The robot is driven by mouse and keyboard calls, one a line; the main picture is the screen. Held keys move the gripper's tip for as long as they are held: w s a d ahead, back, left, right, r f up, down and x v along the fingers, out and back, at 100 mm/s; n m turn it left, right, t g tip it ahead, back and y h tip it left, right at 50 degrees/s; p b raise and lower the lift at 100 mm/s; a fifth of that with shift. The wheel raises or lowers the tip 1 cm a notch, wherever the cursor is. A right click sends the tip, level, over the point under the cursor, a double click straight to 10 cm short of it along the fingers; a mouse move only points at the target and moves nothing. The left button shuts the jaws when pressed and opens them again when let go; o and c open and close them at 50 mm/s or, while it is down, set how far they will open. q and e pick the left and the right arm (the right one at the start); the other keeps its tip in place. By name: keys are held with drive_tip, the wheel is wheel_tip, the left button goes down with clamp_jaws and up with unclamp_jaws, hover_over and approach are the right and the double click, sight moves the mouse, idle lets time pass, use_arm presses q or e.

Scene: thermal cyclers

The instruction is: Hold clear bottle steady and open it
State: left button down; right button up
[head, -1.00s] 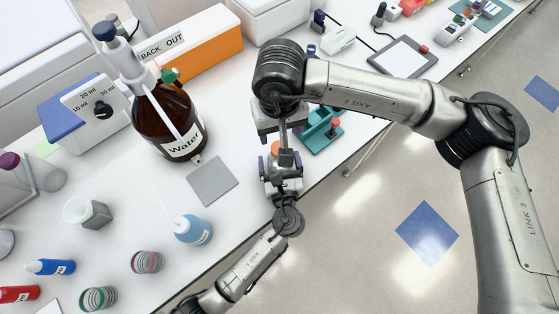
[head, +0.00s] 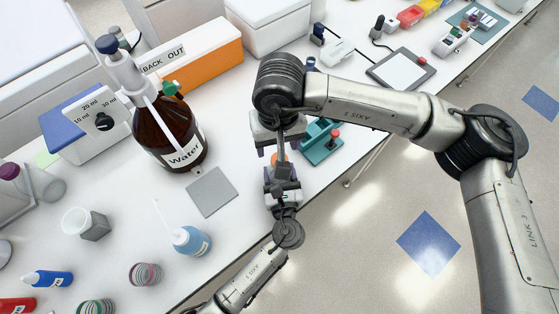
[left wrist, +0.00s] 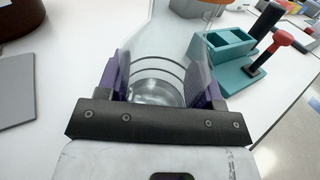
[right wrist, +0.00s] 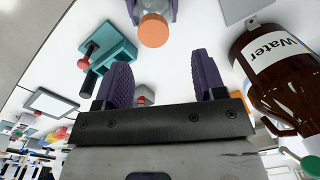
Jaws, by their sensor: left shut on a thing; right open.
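The clear bottle (left wrist: 160,88) is between the purple fingers of my left gripper (left wrist: 160,70) in the left wrist view, and that gripper is shut on its body. Its orange cap (right wrist: 153,30) shows in the right wrist view, with the left gripper's fingers beside the bottle. My right gripper (right wrist: 160,62) is open and empty; the cap lies beyond its fingertips, not between them. In the head view my right gripper (head: 281,150) is just above my left gripper (head: 282,174), and the bottle and cap are mostly hidden there.
A teal rack (head: 322,141) with a red-topped part stands just right of the grippers. A brown Water bottle (head: 160,130) with a dispenser and a grey pad (head: 212,192) are to the left. A blue wash bottle (head: 190,240) is near the front edge. Floor lies to the right.

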drive_tip(key=s+a+r+m+g+y, duration=0.65)
drive_tip(key=a+r+m+y, duration=0.55)
drive_tip(key=m, duration=0.3)
drive_tip(key=w+a+r+m+t+y, duration=0.25)
drive_tip(key=w+m+t+y, duration=0.2)
drive_tip(key=m, duration=0.65)
drive_tip(key=w+a+r+m+t+y, duration=0.1)
drive_tip(key=w+r+m+t+y, duration=0.3)
drive_tip(key=m, duration=0.8)
drive_tip(key=w+d+f+m+t+h, duration=0.35)
drive_tip(key=f+m+h, duration=0.2)
drive_tip(key=m, duration=0.75)
drive_tip(key=w+d+f+m+t+h, duration=0.4)
drive_tip(key=m+h, duration=0.3)
drive_tip(key=m, duration=0.6)
drive_tip(key=s+d+f+m+g+h, duration=0.2)
drive_tip(key=s+f+m+g, duration=0.1)
drive_tip(key=m, duration=0.1)
drive_tip(key=s+d+f+m+g+h, duration=0.2)
drive_tip(key=d+f+m+g+h, duration=0.1)
drive_tip(key=m, duration=0.1)
drive_tip(key=s+d+f+m+g+h, duration=0.3)
drive_tip(key=shift+s+m, duration=0.3)
drive_tip(key=shift+m, duration=0.1)
drive_tip(key=shift+s+d+f, duration=0.15)
drive_tip(key=shift+s+d, duration=0.05)
drive_tip(key=shift+s+d+f, duration=0.1)
drive_tip(key=shift+f, duration=3.8)
